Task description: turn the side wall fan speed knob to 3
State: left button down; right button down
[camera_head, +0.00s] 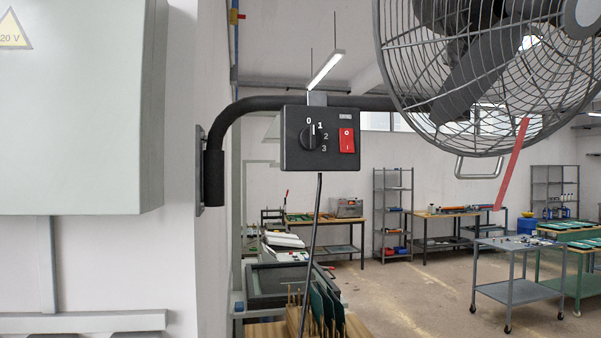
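The fan speed knob (307,138) is a black round dial on the black control box (293,160), which hangs on the wall fan's dark bracket arm. The labels 0, 1, 2 and 3 run clockwise from its top down its right side. Its white mark points up, close to between 0 and 1; the exact setting is hard to tell. A red rocker switch (347,141) sits right of the knob. The caged wall fan (480,135) is at upper right, with a red ribbon (515,160) hanging slanted from it. Neither gripper is in view.
A pale cabinet (80,120) juts from the wall at left. The bracket arm (225,115) curves out from the wall beside the box. A cable (313,230) hangs below the box. Below stand a wooden rack (350,326) with dark boards and a dark tray (275,285).

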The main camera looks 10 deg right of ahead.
aim_at(309, 138)
jog(key=k+j+z, duration=0.1)
jog(key=z, duration=0.35)
jog(key=k+z, duration=0.1)
jog(key=z, duration=0.3)
jog(key=k+j+z, duration=0.1)
jog(key=z, duration=0.35)
jog(key=k+z, duration=0.15)
jog(key=z, duration=0.25)
jog(key=k+l, duration=0.1)
jog(key=k, duration=0.1)
